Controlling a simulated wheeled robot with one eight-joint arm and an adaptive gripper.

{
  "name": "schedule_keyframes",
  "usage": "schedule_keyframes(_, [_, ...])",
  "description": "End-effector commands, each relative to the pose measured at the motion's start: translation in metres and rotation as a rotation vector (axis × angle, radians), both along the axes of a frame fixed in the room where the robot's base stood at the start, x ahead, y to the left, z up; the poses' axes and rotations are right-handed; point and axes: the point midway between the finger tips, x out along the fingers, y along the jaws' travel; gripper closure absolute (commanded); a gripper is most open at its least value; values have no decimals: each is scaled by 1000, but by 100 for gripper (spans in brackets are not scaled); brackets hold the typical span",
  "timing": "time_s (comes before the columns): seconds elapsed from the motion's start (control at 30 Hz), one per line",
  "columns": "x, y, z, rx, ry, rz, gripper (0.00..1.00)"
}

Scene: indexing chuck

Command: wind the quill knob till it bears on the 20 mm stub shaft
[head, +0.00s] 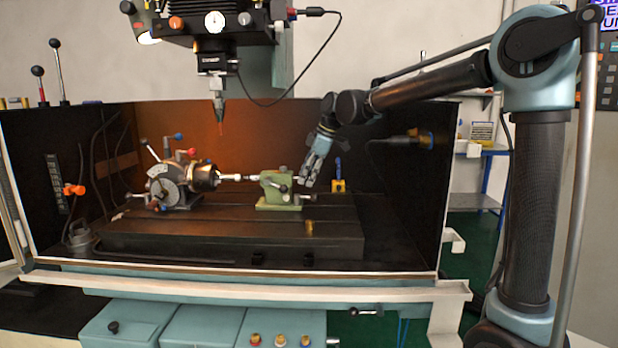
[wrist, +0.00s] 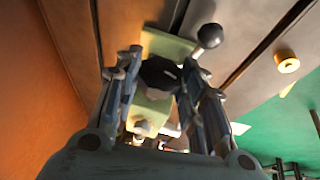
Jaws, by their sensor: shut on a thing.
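The green tailstock (head: 277,192) stands on the machine table. It also shows in the wrist view (wrist: 168,45). The quill knob (wrist: 158,73) is dark and round and sits between my fingers in the wrist view. My gripper (head: 303,181) is at the right end of the tailstock, shut on the knob; it also shows in the wrist view (wrist: 160,80). A pale stub shaft (head: 231,177) runs from the indexing chuck (head: 204,178) towards the tailstock. I cannot tell from here whether the quill touches it.
A black-ball lever (wrist: 210,36) stands close by the fingers in the wrist view. A brass cylinder (head: 309,228) is on the table's front right. The spindle with its pointed tool (head: 218,103) hangs above the shaft. The dark enclosure wall (head: 408,185) bounds the right side.

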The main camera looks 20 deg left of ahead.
Motion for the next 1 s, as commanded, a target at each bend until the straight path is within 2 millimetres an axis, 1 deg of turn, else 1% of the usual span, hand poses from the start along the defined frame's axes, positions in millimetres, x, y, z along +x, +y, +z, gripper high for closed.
schedule_keyframes(0.03, [5, 2, 1, -8, 29, -4, 86])
schedule_keyframes(0.6, [12, 4, 0, -144, 465, -5, 86])
schedule_keyframes(0.8, [14, 4, -1, -175, 565, -6, 86])
schedule_keyframes(1.0, [14, 4, -2, -193, 620, -6, 86])
